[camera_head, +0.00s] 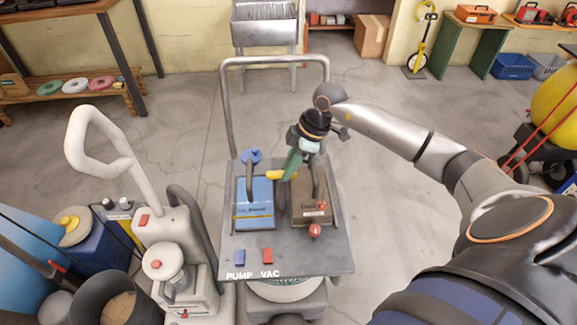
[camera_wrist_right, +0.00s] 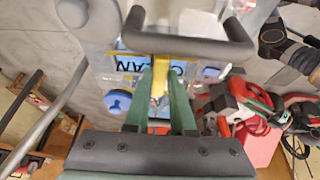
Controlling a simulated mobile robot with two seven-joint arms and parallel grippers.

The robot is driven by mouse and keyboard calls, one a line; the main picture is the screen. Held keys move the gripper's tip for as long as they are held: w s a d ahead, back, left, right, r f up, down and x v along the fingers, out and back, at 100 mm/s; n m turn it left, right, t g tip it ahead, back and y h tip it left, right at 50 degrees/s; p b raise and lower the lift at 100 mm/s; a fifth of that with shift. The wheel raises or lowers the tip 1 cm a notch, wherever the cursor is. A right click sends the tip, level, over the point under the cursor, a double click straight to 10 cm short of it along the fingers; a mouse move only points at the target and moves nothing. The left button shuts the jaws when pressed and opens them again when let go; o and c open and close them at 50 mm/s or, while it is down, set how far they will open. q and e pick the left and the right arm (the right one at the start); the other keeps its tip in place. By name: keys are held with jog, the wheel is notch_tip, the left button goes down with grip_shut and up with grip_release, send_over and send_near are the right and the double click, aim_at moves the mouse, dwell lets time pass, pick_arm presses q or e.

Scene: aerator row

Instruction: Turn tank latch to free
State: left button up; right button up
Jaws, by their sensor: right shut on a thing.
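In the head view, a cart (camera_head: 288,264) marked PUMP and VAC carries a blue box (camera_head: 255,204) on its left and a brown box (camera_head: 310,205) on its right, each with a dark handle. A yellow latch (camera_head: 276,175) sticks out to the left near the rear of the boxes. My right gripper (camera_head: 291,165) reaches down from behind, its green fingers shut on the yellow latch. In the right wrist view, yellow shows between and beyond the green fingers (camera_wrist_right: 163,85), below a dark handle (camera_wrist_right: 190,44). The latch's far end is partly hidden. My left gripper is not seen.
A blue knob (camera_head: 251,156) sits behind the blue box. A red knob (camera_head: 315,231) is at the brown box's front. The cart's push rail (camera_head: 274,60) rises behind. A white-handled machine (camera_head: 175,235) stands close on the left.

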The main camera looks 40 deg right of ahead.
grip_shut()
jog(key=shift+n, duration=0.4)
jog(key=n, duration=0.1)
jog(key=n+g+p, duration=0.1)
jog(key=shift+w+d+r+n+y, duration=0.1)
jog(key=shift+w+d+n+y, duration=0.05)
jog(key=shift+w+n+y, duration=0.2)
jog(key=n+g+b, duration=0.1)
jog(key=n, duration=0.3)
jog(key=w+n+g, duration=0.1)
jog(key=n+g, duration=0.1)
jog(key=n, duration=0.3)
jog(key=shift+w+b, duration=0.15)
jog(key=shift+b, duration=0.25)
jog(key=n, duration=0.1)
jog(key=n+g+h+b, duration=0.1)
jog(key=n, duration=0.1)
jog(key=n+g+h+b, duration=0.1)
jog(key=n, duration=0.1)
jog(key=shift+w+a+n, duration=0.25)
jog(key=shift+a, duration=0.15)
